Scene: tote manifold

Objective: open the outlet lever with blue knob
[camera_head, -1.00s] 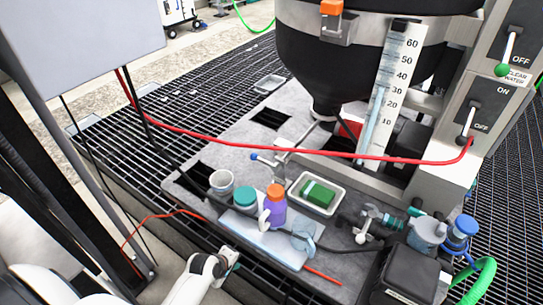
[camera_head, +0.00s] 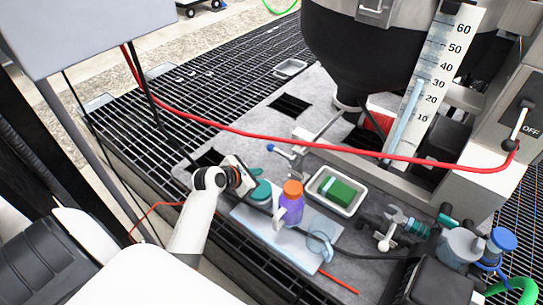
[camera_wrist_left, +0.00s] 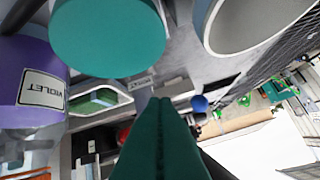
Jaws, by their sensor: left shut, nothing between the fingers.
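The blue knob (camera_head: 270,148) sits at the end of a short lever on the outlet pipe (camera_head: 318,130) under the black hopper (camera_head: 350,50). The left wrist view shows the blue knob (camera_wrist_left: 200,103) just beyond and right of my fingertips, with a gap. My left gripper (camera_head: 247,183) is shut and empty, above the bench beside the teal-lidded jar (camera_head: 262,193). Its dark green fingers (camera_wrist_left: 160,102) point toward the outlet area. They are not touching the knob. My right gripper is not in view.
A purple bottle (camera_head: 290,208) with an orange cap stands beside the jar. A white tray (camera_head: 353,208) holds a green sponge (camera_head: 338,190). A white cup (camera_wrist_left: 240,45) shows close in the wrist view.

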